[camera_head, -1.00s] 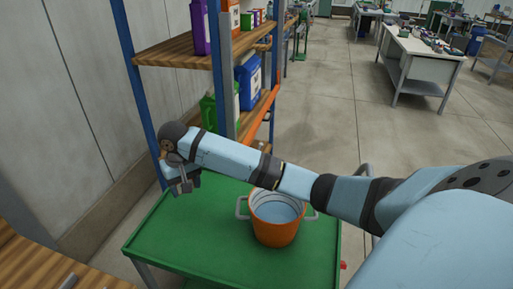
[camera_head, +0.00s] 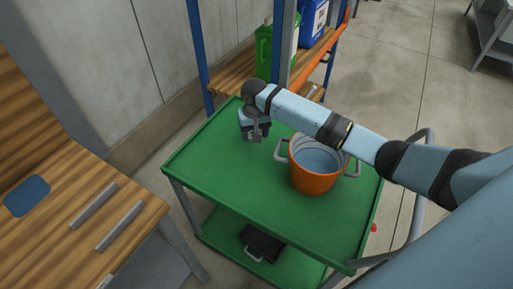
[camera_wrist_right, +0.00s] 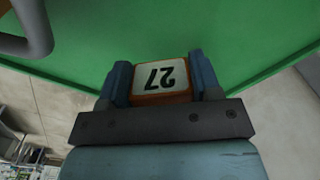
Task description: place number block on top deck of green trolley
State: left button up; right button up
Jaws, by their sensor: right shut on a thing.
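The number block (camera_wrist_right: 160,77), white-faced with an orange edge and an upside-down "27", sits between the two fingers of my right gripper (camera_wrist_right: 161,88) in the right wrist view. The gripper is shut on it. In the head view my right gripper (camera_head: 255,134) points down over the far left part of the green trolley's top deck (camera_head: 225,170). The block is not clearly visible there. The green deck (camera_wrist_right: 110,35) lies beyond the block in the wrist view; I cannot tell whether they touch. My left gripper is not in view.
An orange pot (camera_head: 315,178) with grey handles stands on the deck, right of the gripper. A shelf rack with a green jug (camera_head: 272,55) stands behind the trolley. A wooden bench (camera_head: 60,225) is at left. The deck's front left is clear. A black case (camera_head: 262,243) lies below.

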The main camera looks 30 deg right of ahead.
aim_at(255, 154)
notch_tip(255, 154, down, 8)
jog(key=shift+f, duration=0.1)
dwell(0.4)
jog(key=o, duration=0.9)
jog(key=shift+f, duration=0.1)
notch_tip(255, 154, up, 12)
jog(key=shift+r, duration=0.2)
